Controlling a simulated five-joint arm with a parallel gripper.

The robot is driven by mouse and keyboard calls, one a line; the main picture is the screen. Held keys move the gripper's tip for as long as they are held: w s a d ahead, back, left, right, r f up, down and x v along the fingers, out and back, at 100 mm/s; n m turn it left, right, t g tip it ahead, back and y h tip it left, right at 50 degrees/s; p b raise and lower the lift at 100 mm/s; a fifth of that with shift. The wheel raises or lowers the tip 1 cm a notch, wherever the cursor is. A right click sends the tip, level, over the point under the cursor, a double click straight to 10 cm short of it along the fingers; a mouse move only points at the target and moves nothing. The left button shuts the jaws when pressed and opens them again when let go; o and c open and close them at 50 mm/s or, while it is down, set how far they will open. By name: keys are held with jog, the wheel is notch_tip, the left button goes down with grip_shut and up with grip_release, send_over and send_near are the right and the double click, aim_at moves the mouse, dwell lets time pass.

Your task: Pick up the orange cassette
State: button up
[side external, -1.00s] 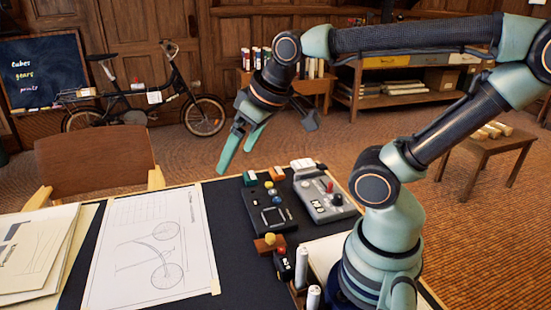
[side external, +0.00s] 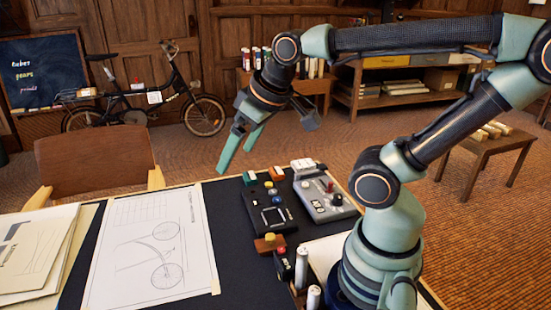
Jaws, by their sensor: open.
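A small orange block (side external: 276,174), which looks like an orange cassette, lies near the back edge of the dark table, beside a green-and-white one (side external: 249,178). A second orange-brown block (side external: 269,244) with a yellow top sits nearer the front. Which of the two is the cassette I cannot tell for sure. My gripper (side external: 235,158) is open and empty, in the air to the left of the back orange block, its two green fingers pointing down and left. It touches nothing that I can see.
A black device (side external: 259,215) and a grey device (side external: 322,201) with knobs stand between and beside the blocks. A small black-and-red item (side external: 283,265) and white cylinders (side external: 302,262) stand at the front. A bicycle drawing (side external: 152,250) lies flat on the left.

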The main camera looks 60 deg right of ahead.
jog(key=shift+c, duration=0.3)
jog(key=m+g, duration=0.6)
jog(key=m, duration=0.3)
send_over(277, 171)
notch_tip(277, 171, down, 20)
jog(key=shift+s+r, duration=0.15)
jog(key=shift+r, duration=0.05)
jog(key=shift+w+f, duration=0.2)
jog(key=shift+f, duration=2.55)
